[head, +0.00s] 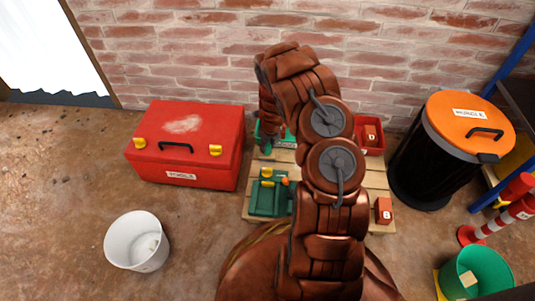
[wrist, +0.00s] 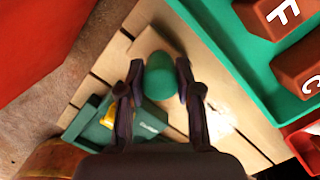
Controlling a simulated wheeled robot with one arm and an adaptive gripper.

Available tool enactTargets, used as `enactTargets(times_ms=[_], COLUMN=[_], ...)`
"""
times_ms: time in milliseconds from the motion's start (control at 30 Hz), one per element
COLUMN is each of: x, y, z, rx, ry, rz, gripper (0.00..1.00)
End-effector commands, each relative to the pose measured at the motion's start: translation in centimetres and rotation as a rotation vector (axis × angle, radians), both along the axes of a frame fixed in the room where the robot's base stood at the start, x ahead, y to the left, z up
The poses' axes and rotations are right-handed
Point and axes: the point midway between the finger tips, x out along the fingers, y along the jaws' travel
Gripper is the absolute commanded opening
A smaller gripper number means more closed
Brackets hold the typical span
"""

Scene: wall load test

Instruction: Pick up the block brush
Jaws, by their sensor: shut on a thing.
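In the wrist view, my gripper (wrist: 160,75) has its two dark fingers on either side of a rounded green thing, which looks like the block brush (wrist: 160,76). It is shut on it.
A green case with yellow latches (head: 268,197) lies on the pallet. A green tray (wrist: 205,28) with red lettered blocks is close on the right in the wrist view. A red toolbox (head: 195,135) stands left, a black bin with orange lid (head: 468,125) right, a white bucket (head: 125,235) front left.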

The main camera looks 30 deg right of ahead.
Motion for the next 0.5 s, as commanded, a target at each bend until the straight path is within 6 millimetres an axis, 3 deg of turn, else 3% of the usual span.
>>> enactTargets(times_ms=[333, 500], x=[0.0, 0.0], y=[0.0, 0.0], z=[0.1, 1.1], rx=[0.000, 0.000], ry=[0.001, 0.000], rz=[0.000, 0.000], gripper=[0.00, 0.00])
